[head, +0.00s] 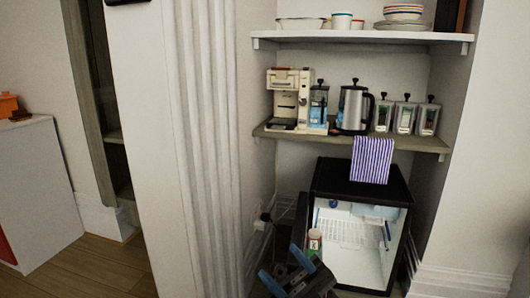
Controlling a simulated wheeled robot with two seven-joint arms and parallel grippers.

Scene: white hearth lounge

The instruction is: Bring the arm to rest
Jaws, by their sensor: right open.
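My right gripper (287,270) is low in the picture, in front of the left side of a small black fridge (365,189). Its blue-tipped fingers are apart, and I see nothing held between them. A small container with a green and red label (314,240) shows just beyond the gripper, by the fridge's left edge. I cannot tell whether the gripper touches it. My left gripper is not in view.
The fridge stands open with a lit white interior. Above it, a wooden shelf (400,143) holds a coffee machine (284,98), a kettle (354,108) and jars. A striped towel (372,160) hangs there. A white fluted wall (208,130) stands left; floor (85,272) shows beyond.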

